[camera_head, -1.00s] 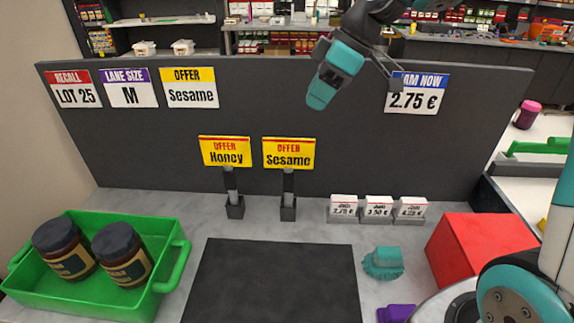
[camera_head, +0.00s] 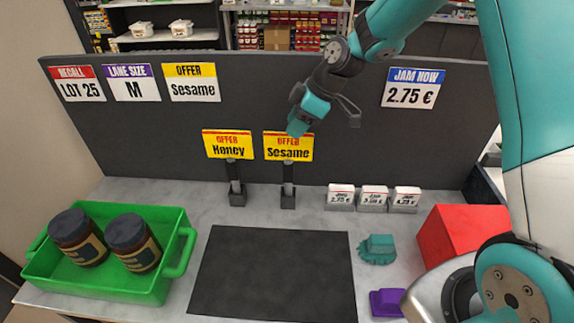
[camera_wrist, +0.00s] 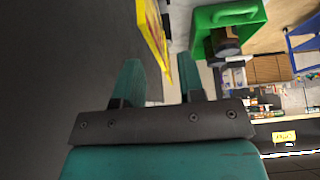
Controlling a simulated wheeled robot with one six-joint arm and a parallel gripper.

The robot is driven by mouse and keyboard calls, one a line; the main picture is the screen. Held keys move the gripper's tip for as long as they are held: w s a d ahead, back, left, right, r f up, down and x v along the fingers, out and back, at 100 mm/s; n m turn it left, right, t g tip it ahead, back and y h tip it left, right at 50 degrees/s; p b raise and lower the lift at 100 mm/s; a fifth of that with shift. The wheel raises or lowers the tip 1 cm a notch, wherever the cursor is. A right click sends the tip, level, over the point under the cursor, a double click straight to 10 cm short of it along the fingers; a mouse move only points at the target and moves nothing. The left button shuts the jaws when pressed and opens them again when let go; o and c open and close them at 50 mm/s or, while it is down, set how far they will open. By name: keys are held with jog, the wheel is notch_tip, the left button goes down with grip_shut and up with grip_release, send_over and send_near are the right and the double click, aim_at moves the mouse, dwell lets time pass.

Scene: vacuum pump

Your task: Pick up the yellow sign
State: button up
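Two yellow signs stand in upright dark holders on the counter: the Honey sign (camera_head: 228,146) and, to its right, the Sesame sign (camera_head: 288,152). My gripper (camera_head: 302,122) is at the upper right edge of the Sesame sign and covers a small part of it in the head view. In the wrist view, my gripper (camera_wrist: 160,78) has its two fingers apart with nothing held. A yellow sign (camera_wrist: 153,35) shows there nearly edge-on, reaching into the gap between the fingertips. I cannot tell whether a finger touches it.
A grey panel (camera_head: 330,90) stands close behind, bearing an Offer Sesame card (camera_head: 191,83) and other cards. A green crate (camera_head: 100,285) with two jars is at left, a black mat (camera_head: 272,275) in the middle. Small price blocks (camera_head: 372,199) and a red box (camera_head: 462,238) are at right.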

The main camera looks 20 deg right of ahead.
aim_at(288, 159)
jog(key=p+x, duration=0.2)
jog(key=x, duration=0.2)
jog(key=shift+w+d+f, duration=0.1)
jog(key=shift+w+f, duration=0.05)
jog(key=shift+f, duration=0.15)
jog(key=shift+f+b, duration=0.25)
jog(key=shift+b, duration=0.1)
dwell(0.4)
grip_shut()
